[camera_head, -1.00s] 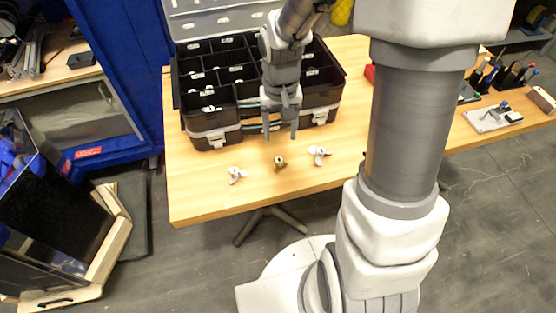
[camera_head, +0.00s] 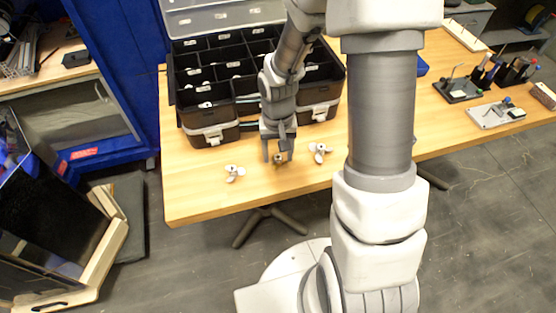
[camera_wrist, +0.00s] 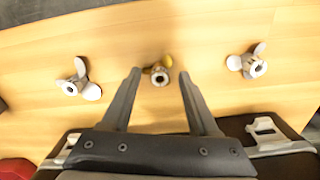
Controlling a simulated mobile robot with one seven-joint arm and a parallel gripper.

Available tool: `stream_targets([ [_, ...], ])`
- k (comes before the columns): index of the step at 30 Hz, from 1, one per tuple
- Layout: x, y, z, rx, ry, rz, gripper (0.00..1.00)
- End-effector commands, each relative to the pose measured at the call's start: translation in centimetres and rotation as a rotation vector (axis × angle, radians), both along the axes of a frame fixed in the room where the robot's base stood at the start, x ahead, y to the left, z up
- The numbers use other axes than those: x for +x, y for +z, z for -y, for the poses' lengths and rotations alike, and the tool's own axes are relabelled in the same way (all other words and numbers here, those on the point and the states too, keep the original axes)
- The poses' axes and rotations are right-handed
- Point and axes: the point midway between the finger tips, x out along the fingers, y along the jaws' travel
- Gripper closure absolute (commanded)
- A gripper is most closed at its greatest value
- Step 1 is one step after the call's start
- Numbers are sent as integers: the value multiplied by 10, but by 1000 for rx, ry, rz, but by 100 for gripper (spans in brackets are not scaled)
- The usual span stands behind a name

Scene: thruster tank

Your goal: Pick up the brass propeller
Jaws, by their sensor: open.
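The brass propeller (camera_wrist: 159,76) lies on the wooden table between the tips of my open gripper (camera_wrist: 159,73) in the wrist view. In the head view the brass propeller (camera_head: 278,159) is a small dark-gold shape partly hidden by my gripper (camera_head: 279,158), whose fingers reach down on either side of it. The fingers seem apart from the propeller, with a gap on each side. The exact height of the fingertips above the table is hard to tell.
White propellers lie on either side, one left (camera_head: 235,173) and one right (camera_head: 320,152). A black compartment organizer (camera_head: 212,116) stands behind, close to my gripper. The wooden table (camera_head: 205,201) is clear toward its front edge. Tools and a metal block (camera_head: 496,114) are at the right.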

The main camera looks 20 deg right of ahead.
Motion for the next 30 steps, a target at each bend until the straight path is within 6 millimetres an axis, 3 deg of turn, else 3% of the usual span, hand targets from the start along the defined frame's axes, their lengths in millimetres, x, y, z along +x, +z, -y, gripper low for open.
stream_targets([
  [2, 0, 0, 0, 0, 0, 0, 41],
  [12, 0, 0, 0, 0, 0, 0, 100],
  [25, 0, 2, 0, 0, 0, 1, 100],
  [30, 1, 13, 0, 0, -1, 2, 100],
])
